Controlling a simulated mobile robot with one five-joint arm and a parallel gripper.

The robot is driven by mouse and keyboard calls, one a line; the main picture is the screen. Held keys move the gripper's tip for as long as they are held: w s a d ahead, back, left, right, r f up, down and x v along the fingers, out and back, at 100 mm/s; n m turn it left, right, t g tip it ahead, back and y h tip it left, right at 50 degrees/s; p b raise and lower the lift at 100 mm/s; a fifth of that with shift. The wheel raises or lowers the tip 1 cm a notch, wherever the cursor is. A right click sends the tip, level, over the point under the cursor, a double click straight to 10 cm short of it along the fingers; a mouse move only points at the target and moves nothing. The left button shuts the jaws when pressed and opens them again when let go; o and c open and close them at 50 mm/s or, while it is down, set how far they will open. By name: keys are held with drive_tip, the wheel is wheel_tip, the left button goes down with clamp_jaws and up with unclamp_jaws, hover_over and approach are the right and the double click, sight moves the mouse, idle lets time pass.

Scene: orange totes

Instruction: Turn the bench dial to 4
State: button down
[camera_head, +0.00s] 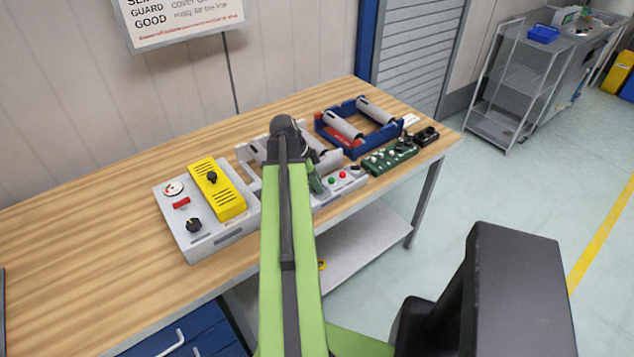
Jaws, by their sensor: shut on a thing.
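A grey control panel (343,184) with red and green buttons lies near the bench's front edge. My gripper (317,186) is small and partly hidden behind my green arm, down at the left part of this panel. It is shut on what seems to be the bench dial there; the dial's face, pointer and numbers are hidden. To the left, a light grey box (222,229) carries a gauge, a red switch and a black knob (194,225). A yellow unit (222,196) with another black knob is on it.
A blue tray (353,151) with grey rollers, a green block (391,158) with several knobs and a small dark box (426,135) stand right of my gripper. The wooden bench top (90,240) is clear at left. A wire rack (515,85) stands at the far right.

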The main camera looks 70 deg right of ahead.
drive_tip(key=shift+d+m, duration=0.1)
drive_tip(key=shift+m, duration=0.6)
drive_tip(key=shift+m+y, duration=0.4)
drive_tip(key=c, duration=1.1)
unclamp_jaws()
drive_tip(key=shift+r, duration=0.15)
